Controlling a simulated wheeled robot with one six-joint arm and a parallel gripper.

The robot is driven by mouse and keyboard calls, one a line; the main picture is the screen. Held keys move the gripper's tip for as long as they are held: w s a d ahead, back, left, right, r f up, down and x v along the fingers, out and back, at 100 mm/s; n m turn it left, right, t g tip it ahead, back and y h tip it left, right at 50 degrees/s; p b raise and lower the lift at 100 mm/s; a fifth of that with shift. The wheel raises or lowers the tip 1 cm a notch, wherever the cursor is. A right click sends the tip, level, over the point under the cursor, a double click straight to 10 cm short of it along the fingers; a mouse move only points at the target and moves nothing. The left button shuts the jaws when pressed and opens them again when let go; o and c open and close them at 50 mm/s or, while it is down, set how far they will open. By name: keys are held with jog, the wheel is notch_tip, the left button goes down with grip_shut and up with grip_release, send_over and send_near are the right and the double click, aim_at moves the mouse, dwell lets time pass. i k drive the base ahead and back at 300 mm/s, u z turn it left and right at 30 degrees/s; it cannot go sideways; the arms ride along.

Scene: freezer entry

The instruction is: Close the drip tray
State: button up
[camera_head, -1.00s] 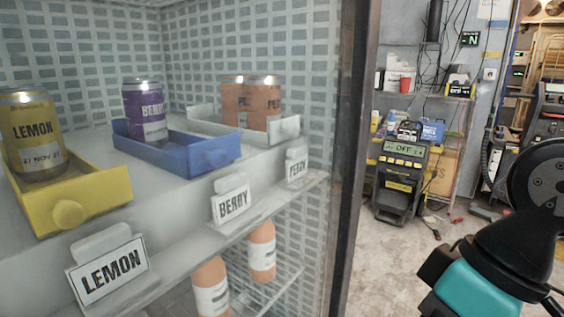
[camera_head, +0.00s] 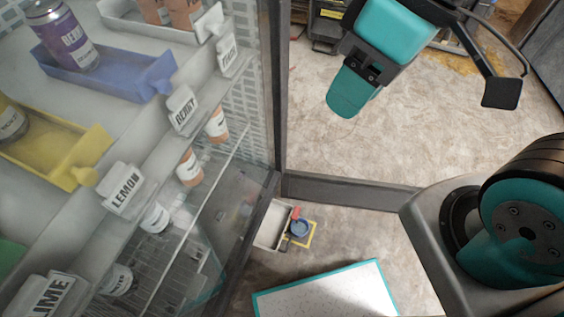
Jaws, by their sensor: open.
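A small pale open tray (camera_head: 272,225) sits low at the foot of the glass-walled freezer, at bottom centre in the head view. It juts out past the frame, and I cannot tell for sure whether it is the drip tray. My gripper (camera_head: 362,88) is at the upper middle of the view, teal and black, open and empty. It is above the bare floor, well apart from the pale tray.
The freezer shelf holds a yellow bin (camera_head: 60,155), a blue bin (camera_head: 105,72) and a white bin (camera_head: 135,18) with cans. A blue round object (camera_head: 299,229) stands beside the pale tray. A teal-edged white panel (camera_head: 330,292) lies in front.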

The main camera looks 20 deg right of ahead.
aim_at(270, 235)
jog(key=u, duration=0.55)
jog(key=k, duration=0.8)
jog(key=z, duration=0.25)
